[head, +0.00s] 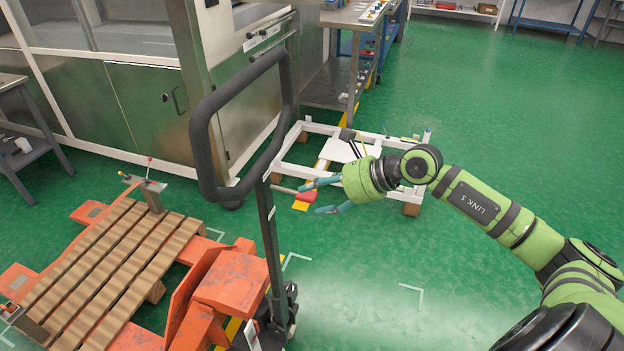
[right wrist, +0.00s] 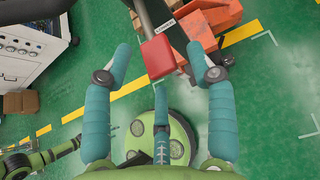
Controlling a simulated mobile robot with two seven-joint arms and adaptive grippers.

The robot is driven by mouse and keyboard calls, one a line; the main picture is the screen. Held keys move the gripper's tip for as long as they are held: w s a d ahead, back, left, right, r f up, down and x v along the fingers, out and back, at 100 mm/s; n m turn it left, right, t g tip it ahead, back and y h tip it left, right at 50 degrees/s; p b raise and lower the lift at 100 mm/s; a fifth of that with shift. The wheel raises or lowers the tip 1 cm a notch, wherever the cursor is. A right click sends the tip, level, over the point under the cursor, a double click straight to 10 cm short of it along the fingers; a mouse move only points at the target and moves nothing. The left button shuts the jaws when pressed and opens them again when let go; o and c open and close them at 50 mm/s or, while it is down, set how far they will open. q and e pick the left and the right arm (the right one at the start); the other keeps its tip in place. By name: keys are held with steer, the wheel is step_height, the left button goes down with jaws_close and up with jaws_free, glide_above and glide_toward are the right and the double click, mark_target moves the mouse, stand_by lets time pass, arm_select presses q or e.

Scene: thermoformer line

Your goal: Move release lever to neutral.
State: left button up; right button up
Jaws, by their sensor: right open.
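The release lever (head: 286,190) is a thin bar with a red grip, sticking out to the right from the dark mast (head: 268,225) of an orange pallet truck (head: 232,283). Its red grip also shows in the right wrist view (right wrist: 158,55). My right gripper (head: 312,198) is open, with its blue fingers pointing at the grip. In the right wrist view the grip lies in line with the gap between the fingertips (right wrist: 158,50). I see no finger closed on it, and contact cannot be told. My left gripper is not in view.
A black looped handle (head: 201,120) rises above the mast. A wooden pallet (head: 95,265) lies on the truck's left. A white frame (head: 290,160) stands just behind my right gripper, and a steel machine (head: 140,95) behind left. Green floor is clear at front and right.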

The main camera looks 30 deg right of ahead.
steer(key=s+d, duration=0.1)
steer(key=s+d+r, duration=0.1)
steer(key=s+d, duration=0.1)
steer(key=s, duration=0.1)
steer(key=shift+d+r, duration=0.1)
steer(key=shift+r, duration=0.15)
